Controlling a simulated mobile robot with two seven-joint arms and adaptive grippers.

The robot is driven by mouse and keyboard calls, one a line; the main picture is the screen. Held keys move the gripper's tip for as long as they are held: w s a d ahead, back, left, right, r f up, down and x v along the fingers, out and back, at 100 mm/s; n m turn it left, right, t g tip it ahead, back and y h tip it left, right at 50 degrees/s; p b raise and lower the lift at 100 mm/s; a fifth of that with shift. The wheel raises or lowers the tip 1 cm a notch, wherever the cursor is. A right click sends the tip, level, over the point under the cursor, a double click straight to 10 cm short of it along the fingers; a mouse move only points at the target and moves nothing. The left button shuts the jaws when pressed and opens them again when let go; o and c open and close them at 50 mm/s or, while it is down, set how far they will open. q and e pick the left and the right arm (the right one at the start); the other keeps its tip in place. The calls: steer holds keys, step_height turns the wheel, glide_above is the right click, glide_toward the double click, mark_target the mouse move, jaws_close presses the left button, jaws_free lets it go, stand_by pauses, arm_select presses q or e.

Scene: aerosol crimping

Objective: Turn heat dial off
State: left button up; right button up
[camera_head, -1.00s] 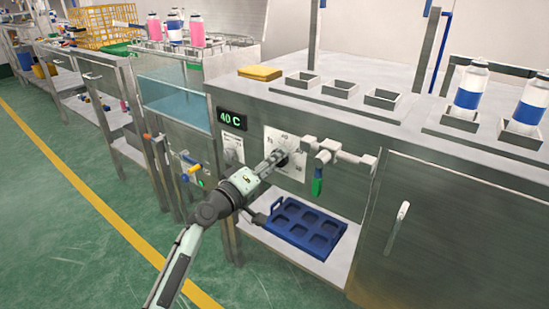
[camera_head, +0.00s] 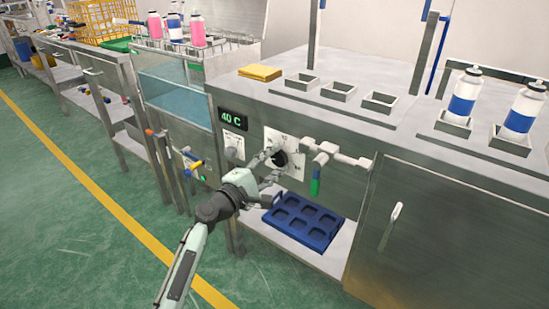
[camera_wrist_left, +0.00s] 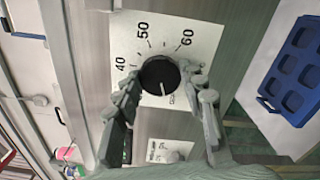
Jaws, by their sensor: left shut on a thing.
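The heat dial (camera_head: 279,158) is a black round knob on a white plate on the front of the steel bench. In the left wrist view the dial (camera_wrist_left: 160,74) sits between my left fingers, and its plate reads 40, 50 and 60. A white mark on the knob points toward small lettering at the plate's lower edge, too small to read surely. My left gripper (camera_head: 271,166) is shut on the dial, with one finger on each side in the left wrist view (camera_wrist_left: 162,82). The display (camera_head: 233,118) reads 40 C. My right gripper is out of view.
A smaller knob (camera_head: 232,152) sits left of the dial. A pipe valve with a green handle (camera_head: 315,186) juts out close on the right. A blue tray (camera_head: 301,222) lies on the shelf below. The green floor in front is clear.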

arm_select(q)
steer(key=shift+n+p, duration=0.35)
steer(key=shift+n, duration=0.65)
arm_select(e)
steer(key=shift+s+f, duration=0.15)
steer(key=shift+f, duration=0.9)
arm_select(q)
steer(key=o, duration=1.2)
steer(key=shift+c, duration=0.2)
steer(key=shift+s+a, duration=0.1)
steer(key=v, duration=1.1)
steer(key=shift+s+a, duration=0.2)
steer(key=shift+s, duration=0.15)
